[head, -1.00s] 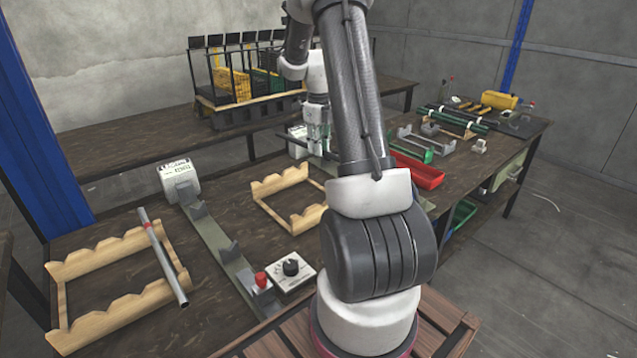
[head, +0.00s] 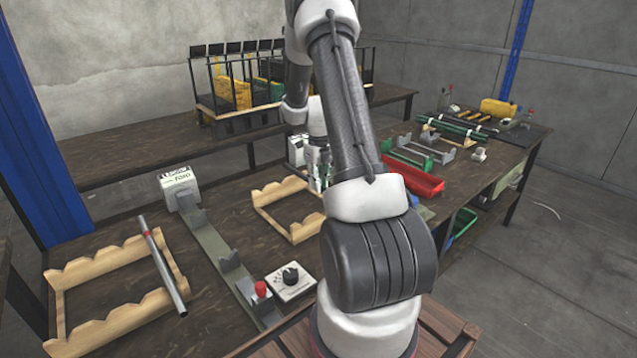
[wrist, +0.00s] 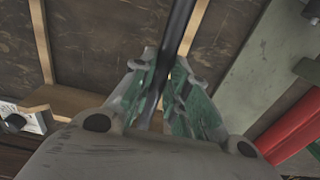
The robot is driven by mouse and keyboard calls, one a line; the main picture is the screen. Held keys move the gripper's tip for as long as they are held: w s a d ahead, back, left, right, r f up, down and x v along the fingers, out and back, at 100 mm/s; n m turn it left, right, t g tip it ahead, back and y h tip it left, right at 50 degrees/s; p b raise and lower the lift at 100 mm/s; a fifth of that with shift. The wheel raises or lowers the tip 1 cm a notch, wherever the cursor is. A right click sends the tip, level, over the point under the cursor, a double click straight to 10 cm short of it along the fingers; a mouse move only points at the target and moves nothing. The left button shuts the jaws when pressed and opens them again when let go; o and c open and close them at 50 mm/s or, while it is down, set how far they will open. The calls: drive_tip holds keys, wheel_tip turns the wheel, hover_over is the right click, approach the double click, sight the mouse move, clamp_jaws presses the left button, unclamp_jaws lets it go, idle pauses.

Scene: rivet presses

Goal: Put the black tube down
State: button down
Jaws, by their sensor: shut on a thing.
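My gripper (wrist: 170,85) is shut on the black tube (wrist: 182,30), which runs up and away between its green-padded fingers in the wrist view. In the head view my gripper (head: 318,165) is partly behind my arm, at the far right end of the middle wooden rack (head: 268,222). The tube cannot be made out there. In the wrist view light wooden rack parts (wrist: 42,42) lie left of and beneath the tube over the dark table. I cannot tell whether the tube touches the rack.
A left wooden rack (head: 66,277) holds a grey tube with a red band (head: 163,267). A press rail (head: 222,258) with a white head and a dial box (head: 290,280) stands between the racks. A red bin (head: 415,178) and green tubes (head: 455,128) lie right.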

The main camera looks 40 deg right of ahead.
drive_tip(key=shift+f, duration=0.15)
drive_tip(key=c, duration=1.4)
unclamp_jaws()
